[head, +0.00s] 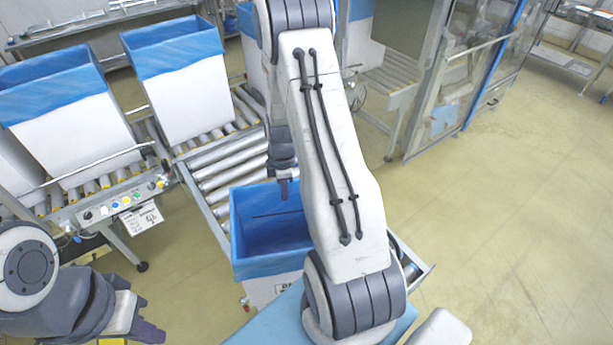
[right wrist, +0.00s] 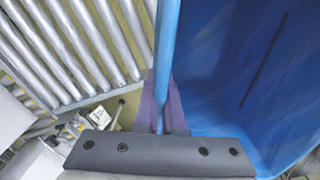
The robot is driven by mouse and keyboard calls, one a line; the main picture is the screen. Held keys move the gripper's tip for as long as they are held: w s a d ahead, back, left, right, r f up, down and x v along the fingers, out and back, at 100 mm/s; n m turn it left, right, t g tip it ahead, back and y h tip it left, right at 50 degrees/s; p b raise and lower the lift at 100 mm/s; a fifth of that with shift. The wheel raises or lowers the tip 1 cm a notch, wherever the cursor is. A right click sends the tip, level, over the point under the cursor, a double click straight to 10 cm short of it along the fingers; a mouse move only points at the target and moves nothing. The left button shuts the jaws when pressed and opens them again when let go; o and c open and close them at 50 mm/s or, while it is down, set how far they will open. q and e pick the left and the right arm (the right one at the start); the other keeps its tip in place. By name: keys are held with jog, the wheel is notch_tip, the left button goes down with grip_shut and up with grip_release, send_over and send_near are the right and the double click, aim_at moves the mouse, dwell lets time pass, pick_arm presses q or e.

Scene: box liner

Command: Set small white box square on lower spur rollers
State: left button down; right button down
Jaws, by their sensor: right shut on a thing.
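The small white box (head: 270,290) has a blue liner (head: 250,261) folded over its rim and stands at the near end of the spur rollers (head: 222,165). My arm hides its right part. My right gripper (head: 284,188) is at the box's far rim. In the right wrist view its fingers (right wrist: 166,118) are shut on the blue-covered wall, with the liner's inside (right wrist: 230,90) to the right. How squarely the box sits on the rollers is hidden. My left gripper (head: 142,318) is empty at the lower left, apart from the box; its finger gap is unclear.
Two larger white boxes with blue liners (head: 178,90) (head: 65,120) stand on the roller line behind and to the left. A control panel with buttons (head: 118,204) is left of the spur. A glass-sided machine frame (head: 440,90) stands back right. Floor at right is clear.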

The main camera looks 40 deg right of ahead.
jog(key=s+d+r+n, duration=0.1)
jog(key=d+n, duration=0.4)
jog(key=d, duration=0.2)
notch_tip(320, 180, down, 8)
jog(key=b, duration=0.5)
jog(key=shift+s+f, duration=0.2)
jog(key=shift+f, duration=0.05)
jog(key=shift+c, duration=2.3)
grip_release()
notch_tip(320, 180, up, 12)
jog(key=p, duration=0.8)
